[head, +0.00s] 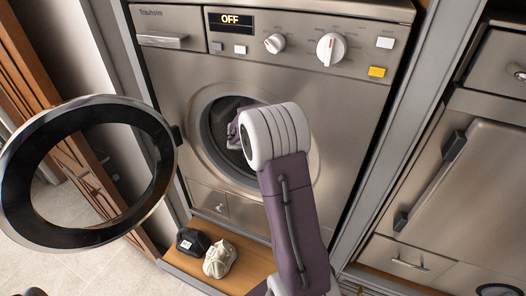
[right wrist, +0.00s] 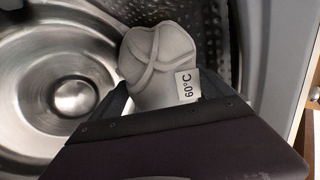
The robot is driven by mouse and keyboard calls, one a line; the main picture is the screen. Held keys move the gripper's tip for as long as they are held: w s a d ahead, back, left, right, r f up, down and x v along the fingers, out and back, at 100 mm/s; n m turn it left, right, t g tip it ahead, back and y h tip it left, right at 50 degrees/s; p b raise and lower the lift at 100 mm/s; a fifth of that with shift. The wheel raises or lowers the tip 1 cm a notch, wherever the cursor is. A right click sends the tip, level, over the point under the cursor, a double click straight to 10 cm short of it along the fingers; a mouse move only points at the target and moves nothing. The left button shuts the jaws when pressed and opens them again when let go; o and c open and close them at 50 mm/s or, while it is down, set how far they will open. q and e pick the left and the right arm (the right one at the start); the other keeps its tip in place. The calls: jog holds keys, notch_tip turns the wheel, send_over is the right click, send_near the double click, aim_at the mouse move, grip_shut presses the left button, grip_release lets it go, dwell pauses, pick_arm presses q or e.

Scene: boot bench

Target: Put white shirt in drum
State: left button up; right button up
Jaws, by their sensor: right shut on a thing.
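The white shirt (right wrist: 160,60) is a bundled pale cloth with a "60°C" tag, seen in the right wrist view. My right gripper (right wrist: 163,88) is shut on it, with one finger on each side. Behind it is the shiny metal drum (right wrist: 72,98), with its perforated wall to the right.
The round washer door (head: 22,225) stands wide open at the left. A dark bundle (head: 191,242) and a cream bundle (head: 220,258) lie on the wooden ledge (head: 255,262) below. The washer panel (head: 300,42) reads OFF. Steel cabinets (head: 470,180) stand at the right.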

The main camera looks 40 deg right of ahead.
jog(key=shift+d, duration=0.1)
jog(key=o, duration=1.3)
jog(key=shift+r, duration=0.1)
jog(key=b+v, duration=0.1)
jog(key=v, duration=0.8)
